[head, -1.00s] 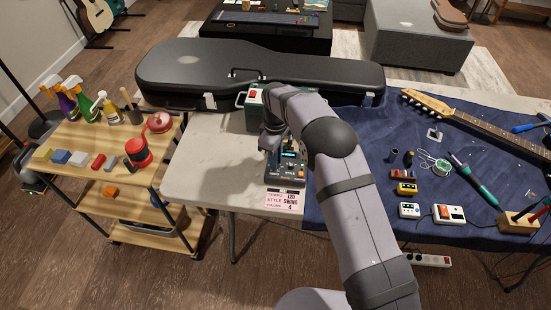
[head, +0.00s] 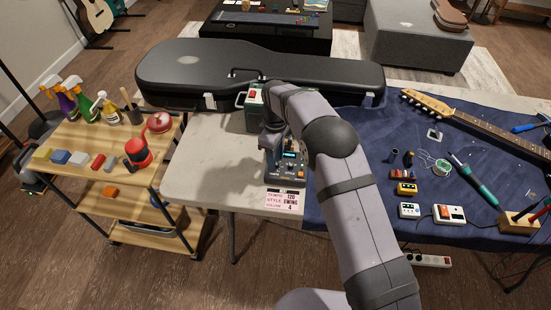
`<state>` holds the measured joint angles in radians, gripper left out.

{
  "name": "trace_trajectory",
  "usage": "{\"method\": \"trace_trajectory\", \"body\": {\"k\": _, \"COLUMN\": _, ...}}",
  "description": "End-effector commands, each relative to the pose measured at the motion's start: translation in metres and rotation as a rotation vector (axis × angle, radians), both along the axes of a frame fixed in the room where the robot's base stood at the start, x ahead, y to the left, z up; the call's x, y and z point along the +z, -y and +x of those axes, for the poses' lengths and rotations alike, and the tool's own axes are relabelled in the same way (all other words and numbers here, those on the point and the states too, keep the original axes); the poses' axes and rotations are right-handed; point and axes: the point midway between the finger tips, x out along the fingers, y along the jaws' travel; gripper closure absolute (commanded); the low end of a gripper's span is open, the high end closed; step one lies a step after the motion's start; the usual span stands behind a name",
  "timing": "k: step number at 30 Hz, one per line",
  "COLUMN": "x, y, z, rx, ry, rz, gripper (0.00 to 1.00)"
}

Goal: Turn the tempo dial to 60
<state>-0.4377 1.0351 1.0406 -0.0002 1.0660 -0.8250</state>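The drum-machine-like box (head: 285,172) with small knobs and a lit display stands near the front edge of the pale table. A pink card (head: 282,201) in front of it reads tempo 120, style swing, volume 4. My gripper (head: 270,150) is at the back left part of the box, pointing down. My arm comes from the front right and covers part of the box's right side. The fingertips are too small and dark to tell open from shut, or whether they touch a dial. I cannot make out which knob is the tempo dial.
A green box with a red switch (head: 254,98) stands just behind my gripper. A black guitar case (head: 200,72) lies along the back. Pedals (head: 407,189), a guitar neck (head: 470,118) and tools lie on the blue cloth (head: 350,130) at right. Bare table lies left of the box.

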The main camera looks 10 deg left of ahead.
Motion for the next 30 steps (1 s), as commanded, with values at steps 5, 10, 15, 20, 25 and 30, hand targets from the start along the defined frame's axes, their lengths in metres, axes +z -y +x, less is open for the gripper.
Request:
{"method": "trace_trajectory", "body": {"k": 5, "x": 0.021, "y": 0.0, "z": 0.001, "rx": 0.0, "ry": 0.004, "rz": 0.002, "gripper": 0.65}}
{"method": "trace_trajectory", "body": {"k": 10, "x": 0.045, "y": 0.0, "z": 0.001, "rx": 0.0, "ry": 0.005, "rz": 0.002, "gripper": 0.65}}
{"method": "trace_trajectory", "body": {"k": 15, "x": 0.062, "y": 0.0, "z": 0.001, "rx": 0.0, "ry": 0.003, "rz": 0.001, "gripper": 0.65}}
{"method": "trace_trajectory", "body": {"k": 20, "x": 0.068, "y": 0.0, "z": 0.0, "rx": 0.0, "ry": 0.001, "rz": 0.001, "gripper": 0.65}}
{"method": "trace_trajectory", "body": {"k": 25, "x": 0.068, "y": 0.0, "z": 0.0, "rx": 0.0, "ry": 0.001, "rz": 0.001, "gripper": 0.65}}
{"method": "trace_trajectory", "body": {"k": 30, "x": 0.068, "y": 0.0, "z": 0.0, "rx": 0.0, "ry": 0.001, "rz": 0.001, "gripper": 0.65}}
